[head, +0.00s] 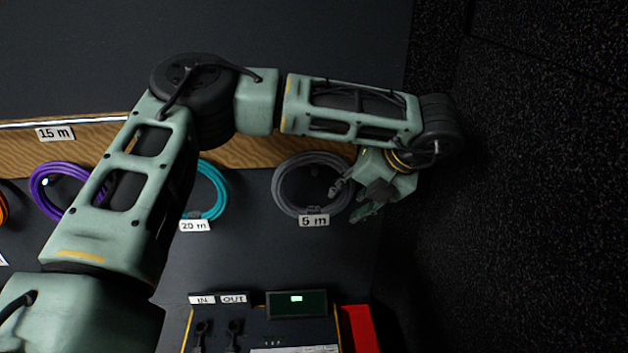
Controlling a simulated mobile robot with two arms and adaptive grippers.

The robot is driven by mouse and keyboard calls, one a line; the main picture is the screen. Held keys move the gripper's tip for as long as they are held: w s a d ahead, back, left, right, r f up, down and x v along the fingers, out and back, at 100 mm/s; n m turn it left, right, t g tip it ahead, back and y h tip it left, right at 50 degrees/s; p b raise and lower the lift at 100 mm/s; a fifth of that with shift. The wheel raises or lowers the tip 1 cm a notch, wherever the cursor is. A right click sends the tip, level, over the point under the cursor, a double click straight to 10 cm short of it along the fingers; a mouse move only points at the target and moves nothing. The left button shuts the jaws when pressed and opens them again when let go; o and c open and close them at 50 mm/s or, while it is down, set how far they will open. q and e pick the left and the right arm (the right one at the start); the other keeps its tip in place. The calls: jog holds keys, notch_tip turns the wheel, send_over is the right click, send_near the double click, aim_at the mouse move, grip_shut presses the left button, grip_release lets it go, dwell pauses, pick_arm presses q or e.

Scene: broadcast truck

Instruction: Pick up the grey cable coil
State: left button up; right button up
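The grey cable coil (280,188) hangs against the dark panel right of the middle, with a "5 m" label (314,220) at its lower edge. My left gripper (349,203) is at the right side of the coil. Its two fingers are apart, one over the inside of the ring and the other outside its lower right rim. I cannot tell whether either finger touches the coil. The gripper and wrist hide part of the coil's right rim. My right gripper is not in view.
A teal coil (221,190) with a "20 m" label and a purple coil (40,186) hang to the left, partly behind my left arm. A wooden strip (260,150) runs above. Below stands an IN/OUT unit (260,325) beside a red object (360,330). A dark speckled wall (530,180) closes the right side.

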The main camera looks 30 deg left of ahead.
aim_at(345, 198)
pick_arm(q)
jog(key=shift+w+a+f+p, duration=0.25)
jog(key=shift+a+f+p, duration=0.25)
jog(key=shift+p, duration=0.5)
jog(key=shift+p+x, duration=0.5)
jog(key=shift+x, duration=0.55)
jog(key=shift+a+f, duration=0.25)
jog(key=shift+a, duration=0.05)
jog(key=shift+w+f, duration=0.1)
jog(key=shift+f, duration=0.05)
jog(key=shift+d, duration=0.1)
jog(key=c, duration=0.4)
grip_shut()
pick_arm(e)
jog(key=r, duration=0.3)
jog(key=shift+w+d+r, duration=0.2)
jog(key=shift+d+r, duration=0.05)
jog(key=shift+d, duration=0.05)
